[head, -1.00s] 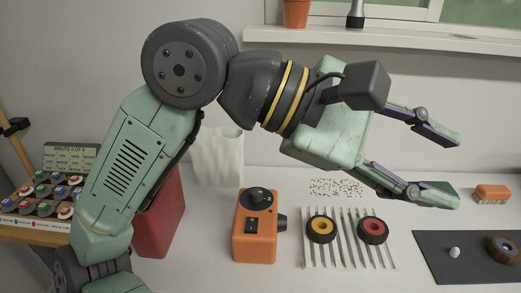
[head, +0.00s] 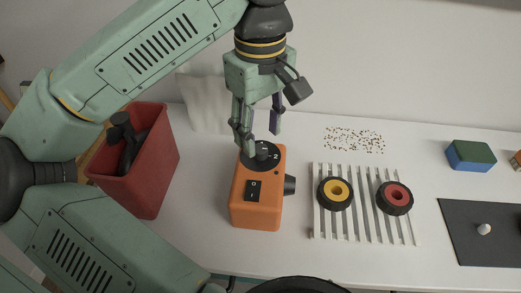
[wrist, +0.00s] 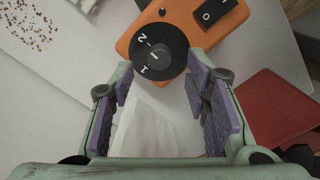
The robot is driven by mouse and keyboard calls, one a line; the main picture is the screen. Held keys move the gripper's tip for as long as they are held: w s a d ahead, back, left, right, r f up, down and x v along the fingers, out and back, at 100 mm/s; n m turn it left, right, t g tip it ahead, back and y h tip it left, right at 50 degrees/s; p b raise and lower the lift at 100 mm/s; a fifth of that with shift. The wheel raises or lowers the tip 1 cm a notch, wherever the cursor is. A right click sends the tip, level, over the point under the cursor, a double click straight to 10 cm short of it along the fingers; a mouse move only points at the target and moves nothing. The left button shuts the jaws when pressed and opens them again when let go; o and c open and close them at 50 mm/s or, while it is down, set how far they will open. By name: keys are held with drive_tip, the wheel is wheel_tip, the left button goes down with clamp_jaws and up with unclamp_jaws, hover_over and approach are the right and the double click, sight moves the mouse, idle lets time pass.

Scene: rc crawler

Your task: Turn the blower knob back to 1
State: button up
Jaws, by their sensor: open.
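The orange blower (head: 257,203) stands upright on the white table in the head view. Its round black knob (wrist: 158,50) is on top, with white marks 1 and 2 and a pale line; I cannot tell exactly which mark the line points to. My gripper (head: 262,143) points down just above and behind the knob, open and empty. In the wrist view the purple finger pads of my gripper (wrist: 161,85) are spread wide, with the knob beyond their tips. In the head view a finger partly hides the knob.
A black rocker switch (head: 254,190) is on the blower. A red bin (head: 150,175) stands left, a white crumpled container (head: 207,100) behind. To the right are a slatted rack (head: 365,222) with a yellow-hubbed wheel (head: 335,194) and a red-hubbed wheel (head: 395,198), and scattered brown bits (head: 354,140).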

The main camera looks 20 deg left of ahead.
sight(260, 148)
drive_tip(key=shift+f+b, duration=0.7)
drive_tip(key=shift+f, duration=1.1)
drive_tip(key=shift+c, duration=0.5)
clamp_jaws()
